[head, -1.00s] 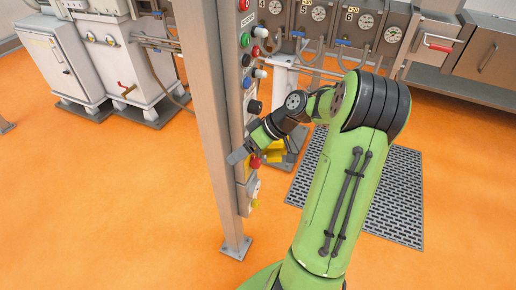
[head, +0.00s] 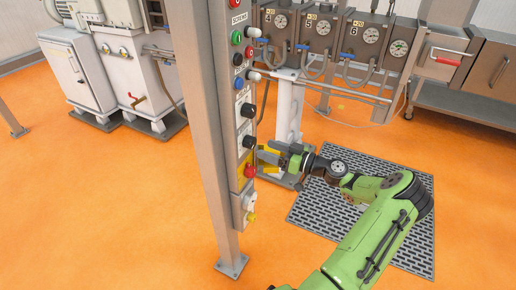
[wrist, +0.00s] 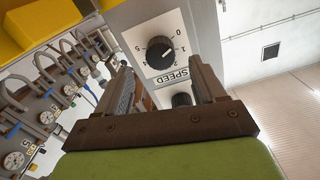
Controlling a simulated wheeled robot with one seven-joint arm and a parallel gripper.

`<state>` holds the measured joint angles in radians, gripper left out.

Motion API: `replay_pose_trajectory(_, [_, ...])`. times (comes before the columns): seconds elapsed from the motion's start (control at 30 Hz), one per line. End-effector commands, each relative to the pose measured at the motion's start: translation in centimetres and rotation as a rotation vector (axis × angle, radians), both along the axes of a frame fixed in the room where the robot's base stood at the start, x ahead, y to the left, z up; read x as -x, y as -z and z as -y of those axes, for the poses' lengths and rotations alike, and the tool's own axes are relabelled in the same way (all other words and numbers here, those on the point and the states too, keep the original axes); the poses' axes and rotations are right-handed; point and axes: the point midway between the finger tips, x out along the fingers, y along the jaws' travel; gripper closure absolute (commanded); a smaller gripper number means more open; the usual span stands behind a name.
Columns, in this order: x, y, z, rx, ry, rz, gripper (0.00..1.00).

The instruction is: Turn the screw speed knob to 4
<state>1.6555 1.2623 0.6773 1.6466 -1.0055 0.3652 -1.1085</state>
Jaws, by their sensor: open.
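The control panel (head: 245,95) is a narrow grey strip on a post, with a "SCREW" label near its top. Its lower black knob (head: 248,142) sits above a red button. The wrist view shows a round black speed knob (wrist: 160,51) on a white plate with a number scale and "SPEED"; its pointer's exact number is unclear. A second black knob (wrist: 181,99) shows beyond, partly behind a finger. My gripper (head: 266,153) is open and empty, just right of the panel. In the wrist view its fingertips (wrist: 160,66) lie either side of the speed plate's lower part, apart from the knob.
Units with gauges (head: 325,35) and hoses stand behind. Orange floor is open around a grey floor grate (head: 310,210).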

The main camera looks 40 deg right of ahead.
Motion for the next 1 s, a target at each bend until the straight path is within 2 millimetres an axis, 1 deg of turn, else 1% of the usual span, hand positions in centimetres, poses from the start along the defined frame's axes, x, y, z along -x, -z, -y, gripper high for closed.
replay_pose_trajectory(0.03, [-1.1, 0.1, -0.5, 0.001, -0.005, 0.001, 0.31])
replay_pose_trajectory(0.1, [-2.4, 0.1, -0.9, 0.0, -0.004, 0.001, 0.31])
replay_pose_trajectory(0.2, [-3.7, 0.1, -1.4, 0.0, -0.002, 0.0, 0.31])
replay_pose_trajectory(0.33, [-4.4, 0.1, -1.6, -0.001, 0.0, -0.001, 0.31])
replay_pose_trajectory(0.53, [-4.5, 0.0, -1.6, -0.002, 0.0, -0.002, 0.31])
replay_pose_trajectory(0.57, [-4.5, 0.0, -1.6, -0.002, 0.0, -0.002, 0.34])
replay_pose_trajectory(0.9, [-4.4, 0.0, -1.6, -0.002, 0.0, -0.002, 0.86])
replay_pose_trajectory(1.0, [-4.4, 0.0, -1.6, -0.002, 0.0, -0.002, 0.87])
